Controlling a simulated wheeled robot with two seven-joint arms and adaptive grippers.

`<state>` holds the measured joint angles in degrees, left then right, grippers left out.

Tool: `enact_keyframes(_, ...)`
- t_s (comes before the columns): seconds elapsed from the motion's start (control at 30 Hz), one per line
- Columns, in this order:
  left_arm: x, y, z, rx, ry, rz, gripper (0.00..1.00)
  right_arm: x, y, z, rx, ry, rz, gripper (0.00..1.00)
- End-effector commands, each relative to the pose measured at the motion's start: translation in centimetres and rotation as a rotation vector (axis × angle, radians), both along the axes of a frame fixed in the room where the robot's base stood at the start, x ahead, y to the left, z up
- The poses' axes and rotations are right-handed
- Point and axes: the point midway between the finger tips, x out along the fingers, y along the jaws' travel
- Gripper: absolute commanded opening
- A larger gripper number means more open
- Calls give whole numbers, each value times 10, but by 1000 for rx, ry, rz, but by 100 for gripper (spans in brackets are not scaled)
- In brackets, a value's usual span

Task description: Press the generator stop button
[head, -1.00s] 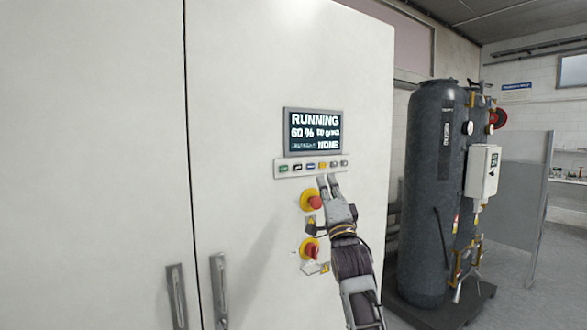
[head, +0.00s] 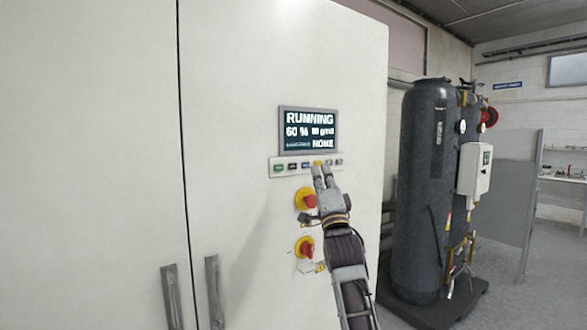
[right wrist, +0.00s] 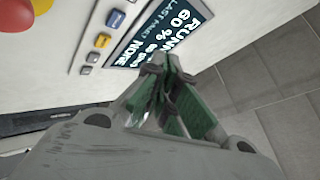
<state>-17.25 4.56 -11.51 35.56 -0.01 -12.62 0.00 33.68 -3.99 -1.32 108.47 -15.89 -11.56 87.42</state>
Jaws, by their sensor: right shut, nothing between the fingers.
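A button strip (head: 273,170) sits under the display on the white cabinet door. From left to right its buttons are green (head: 279,168), black, blue (head: 306,164), yellow (head: 318,163) and two greyish ones. Their labels are too small to read, so I cannot tell which is the stop button. My right gripper (head: 323,171) is shut and empty, its tips at the lower edge of the strip near the yellow button. Contact cannot be told. In the right wrist view the fingers (right wrist: 163,98) point towards the display side, with the buttons at upper left. My left gripper is not in view.
The display (head: 310,131) reads RUNNING, 60 %, NONE. Two red knobs on yellow bases, an upper one (head: 308,201) and a lower one (head: 305,248), are below the strip. Door handles (head: 214,290) are at lower left. A dark tank (head: 421,190) stands right of the cabinet.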

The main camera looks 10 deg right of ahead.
Motion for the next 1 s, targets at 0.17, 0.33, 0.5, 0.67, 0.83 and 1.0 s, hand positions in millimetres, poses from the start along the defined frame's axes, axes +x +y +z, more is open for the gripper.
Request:
enact_keyframes(0.17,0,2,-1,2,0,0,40,14,6,0,1,0,2,0)
enact_keyframes(0.33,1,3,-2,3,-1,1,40,29,10,0,1,1,0,0)
enact_keyframes(0.5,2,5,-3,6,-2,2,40,43,16,0,1,1,2,0)
enact_keyframes(0.67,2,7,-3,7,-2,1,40,56,20,1,2,0,1,0)
enact_keyframes(0.83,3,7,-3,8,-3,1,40,66,24,1,0,-1,2,0)
enact_keyframes(1.0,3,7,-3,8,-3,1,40,70,26,0,0,0,1,0)
